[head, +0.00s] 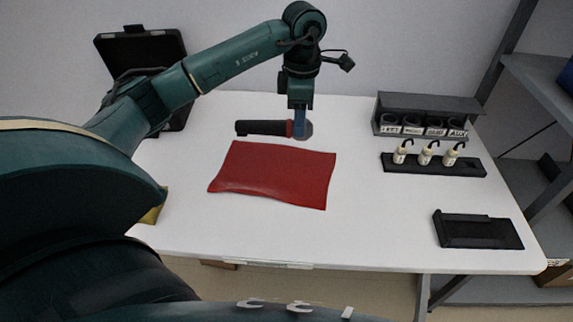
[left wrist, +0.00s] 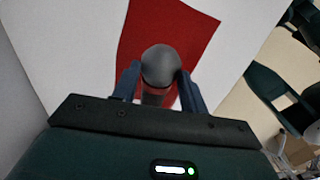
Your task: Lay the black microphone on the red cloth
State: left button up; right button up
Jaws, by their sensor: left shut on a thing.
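The black microphone (head: 262,128) is held level, its handle pointing left and its rounded grey head to the right, with a red band near the head. My left gripper (head: 299,130) points down and is shut on it near the head. In the left wrist view the round head of the microphone (left wrist: 160,65) shows between the two blue fingers, and hides most of the handle. The red cloth (head: 273,176) lies slightly wavy on the white table. In the head view the microphone appears just beyond the cloth's far edge; its exact height is unclear. My right gripper is not in view.
A black rack (head: 428,108) with labelled slots stands at the back right of the white table (head: 370,235). Before it, a black holder (head: 433,165) carries small bottles. A black tray (head: 478,230) lies front right. An open black case (head: 145,60) stands back left. Grey shelves (head: 545,90) flank the right.

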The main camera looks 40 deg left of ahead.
pick_arm(q)
notch_tip(320, 180, down, 6)
jog(key=shift+a+r, duration=0.1)
jog(key=shift+r, duration=0.1)
jog(key=shift+f, duration=2)
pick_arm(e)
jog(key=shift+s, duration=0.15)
pick_arm(q)
jog(key=shift+f, duration=0.1)
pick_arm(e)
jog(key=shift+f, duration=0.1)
pick_arm(q)
jog(key=shift+f+b, duration=0.5)
jog(key=shift+b, duration=0.1)
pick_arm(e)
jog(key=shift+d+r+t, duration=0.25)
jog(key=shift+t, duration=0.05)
pick_arm(q)
jog(key=o, duration=1.1)
jog(key=shift+o, duration=0.2)
